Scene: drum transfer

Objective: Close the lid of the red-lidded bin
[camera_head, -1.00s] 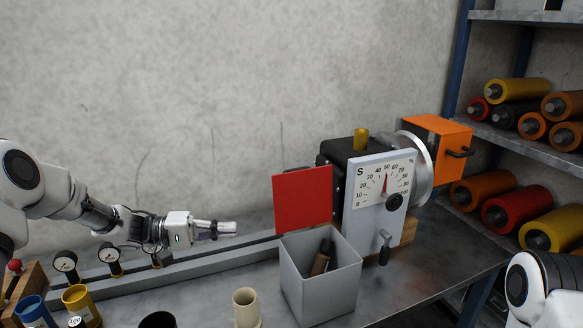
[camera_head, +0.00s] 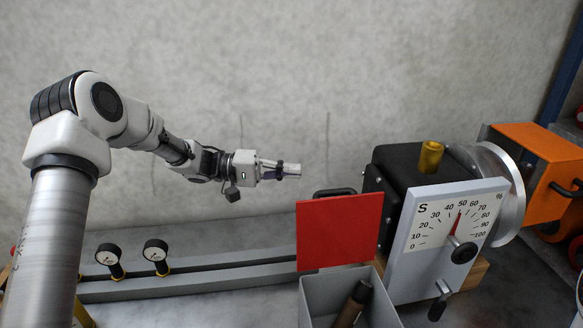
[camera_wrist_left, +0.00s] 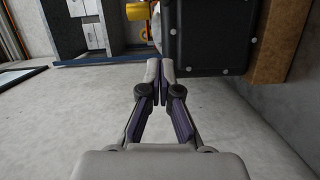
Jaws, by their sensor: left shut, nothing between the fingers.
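The grey bin (camera_head: 322,299) stands on the bench at the lower middle right of the head view, cut off by the lower edge. Its red lid (camera_head: 338,232) stands upright, so the bin is open. A dark brown cylinder (camera_head: 352,303) leans inside the bin. My left gripper (camera_head: 292,170) is shut and empty, pointing right, up and to the left of the lid and apart from it. In the left wrist view its fingertips (camera_wrist_left: 153,72) are together. My right gripper is not in view.
A black machine housing (camera_head: 412,166) with a white dial plate (camera_head: 450,228) stands right beside the bin. An orange box (camera_head: 540,165) is farther right. Two small gauges (camera_head: 155,250) stand at the left by a grey rail (camera_head: 215,285). The space above the rail is free.

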